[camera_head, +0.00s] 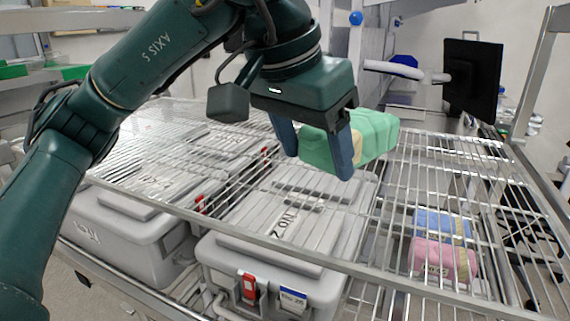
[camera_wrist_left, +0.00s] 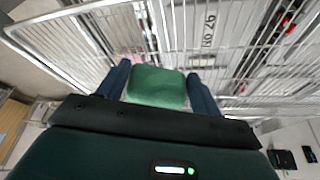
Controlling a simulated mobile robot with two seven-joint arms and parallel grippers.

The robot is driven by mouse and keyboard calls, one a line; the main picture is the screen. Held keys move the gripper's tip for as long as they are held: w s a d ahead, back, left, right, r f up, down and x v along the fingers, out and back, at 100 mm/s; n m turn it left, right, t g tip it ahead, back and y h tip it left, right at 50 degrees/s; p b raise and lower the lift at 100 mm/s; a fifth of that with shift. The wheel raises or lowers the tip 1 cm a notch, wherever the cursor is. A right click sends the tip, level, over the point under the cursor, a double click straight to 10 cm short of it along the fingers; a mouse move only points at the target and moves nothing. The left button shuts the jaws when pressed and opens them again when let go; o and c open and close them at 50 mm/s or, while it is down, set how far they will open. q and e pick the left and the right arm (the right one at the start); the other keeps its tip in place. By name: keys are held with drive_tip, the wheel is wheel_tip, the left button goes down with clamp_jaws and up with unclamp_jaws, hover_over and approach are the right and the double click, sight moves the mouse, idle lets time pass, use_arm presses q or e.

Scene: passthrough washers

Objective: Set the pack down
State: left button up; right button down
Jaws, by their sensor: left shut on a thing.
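A green pack (camera_head: 372,138) with a pale band is held between the two blue-grey fingers of my left gripper (camera_head: 318,160). The left gripper is shut on it, with a finger on either side. The pack is above the wire rack (camera_head: 470,160); I cannot tell whether its underside touches the wires. In the left wrist view the green pack (camera_wrist_left: 157,88) sits between the fingers (camera_wrist_left: 159,68), with wire rack beyond it. My right gripper is not in view.
Lidded grey bins (camera_head: 290,225) show through the wires at the middle and left. A pink pack (camera_head: 442,263) and a blue pack (camera_head: 441,224) lie together at the right; I cannot tell their level. A black monitor (camera_head: 473,80) and a post (camera_head: 528,75) stand at the right.

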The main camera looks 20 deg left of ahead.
sight(315, 224)
use_arm(q)
drive_tip(key=f, duration=0.3)
drive_tip(key=shift+s+a+f, duration=0.1)
drive_tip(key=shift+s, duration=0.15)
wheel_tip(315, 224, down, 5)
drive_tip(key=shift+w+r, duration=0.1)
drive_tip(key=o, duration=0.8)
drive_tip(key=shift+f, duration=0.2)
drive_tip(key=o, duration=0.5)
drive_tip(key=shift+c, duration=0.2)
drive_tip(key=shift+r, duration=0.1)
drive_tip(key=shift+r, duration=0.25)
drive_tip(key=v, duration=1.1)
drive_tip(key=shift+r, duration=0.35)
